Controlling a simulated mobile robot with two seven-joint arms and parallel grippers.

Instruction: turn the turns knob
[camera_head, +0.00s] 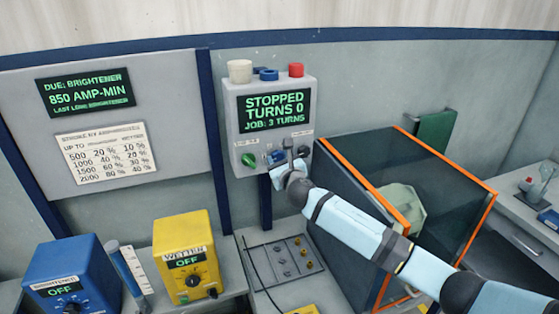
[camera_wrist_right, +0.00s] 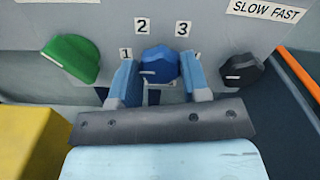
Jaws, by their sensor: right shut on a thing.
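The control box (camera_head: 236,120) on the wall has a screen (camera_head: 274,107) reading "STOPPED TURNS 0, JOB: 3 TURNS". In the right wrist view, the blue turns knob (camera_wrist_right: 157,62) is on the panel below labels 1, 2 and 3. My right gripper (camera_head: 284,166) is at the box's lower front. In the wrist view, its two blue-grey fingers stand either side of the blue knob, shut on it. The finger tops are by labels 1 and 3. The arm mostly hides the knob in the head view. My left gripper is not in view.
A green knob (camera_wrist_right: 72,58) and a black speed knob (camera_wrist_right: 241,70) flank the blue one closely. A dark-walled, orange-edged enclosure (camera_head: 345,165) stands right of the box. Yellow (camera_head: 185,236) and blue (camera_head: 62,260) units stand on the bench at left.

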